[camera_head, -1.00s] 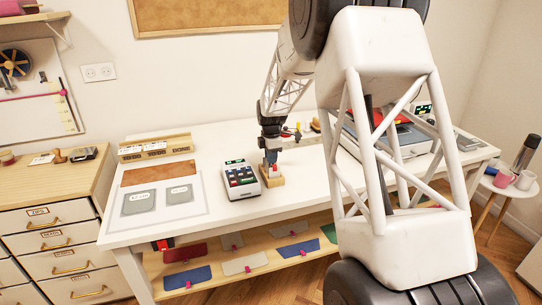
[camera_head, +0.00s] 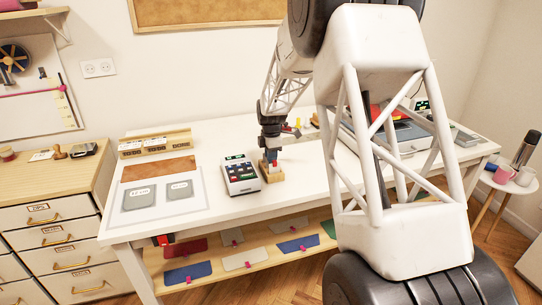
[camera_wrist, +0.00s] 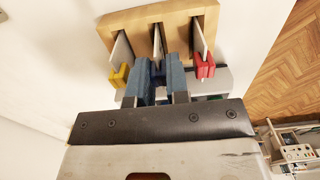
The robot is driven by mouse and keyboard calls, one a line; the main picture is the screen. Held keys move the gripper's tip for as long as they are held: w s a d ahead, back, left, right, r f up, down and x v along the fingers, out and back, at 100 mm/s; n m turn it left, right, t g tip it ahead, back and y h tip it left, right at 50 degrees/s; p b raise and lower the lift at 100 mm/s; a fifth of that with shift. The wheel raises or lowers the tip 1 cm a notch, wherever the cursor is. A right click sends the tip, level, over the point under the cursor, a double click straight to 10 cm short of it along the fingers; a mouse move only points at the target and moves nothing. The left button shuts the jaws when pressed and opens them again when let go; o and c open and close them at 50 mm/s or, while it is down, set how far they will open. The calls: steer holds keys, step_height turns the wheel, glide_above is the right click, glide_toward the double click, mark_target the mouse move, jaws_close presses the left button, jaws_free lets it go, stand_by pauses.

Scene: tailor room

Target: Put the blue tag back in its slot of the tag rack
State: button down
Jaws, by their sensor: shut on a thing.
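The tag rack (camera_wrist: 135,27) is a pale wooden block with slots, at the top of the wrist view. It also shows on the white table in the head view (camera_head: 271,180). My gripper (camera_wrist: 160,70) has blue fingers shut on the blue tag (camera_wrist: 157,70), in line with the rack's middle slot. The tag's white plate reaches into that slot's opening; how deep, I cannot tell. A yellow tag (camera_wrist: 119,76) stands in the slot on the left, and a red tag (camera_wrist: 205,67) in the slot on the right. In the head view, my gripper (camera_head: 270,158) is right above the rack.
A dark keypad device (camera_head: 241,176) stands close left of the rack. A larger grey machine (camera_head: 405,130) is to the right. A mat with two grey cards (camera_head: 160,190) lies at the left. The table front by the rack is clear.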

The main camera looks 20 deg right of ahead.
steer(key=c, duration=1)
jaws_free()
steer(key=shift+c, duration=0.2)
steer(key=shift+r, duration=0.1)
steer(key=shift+r, duration=3.8)
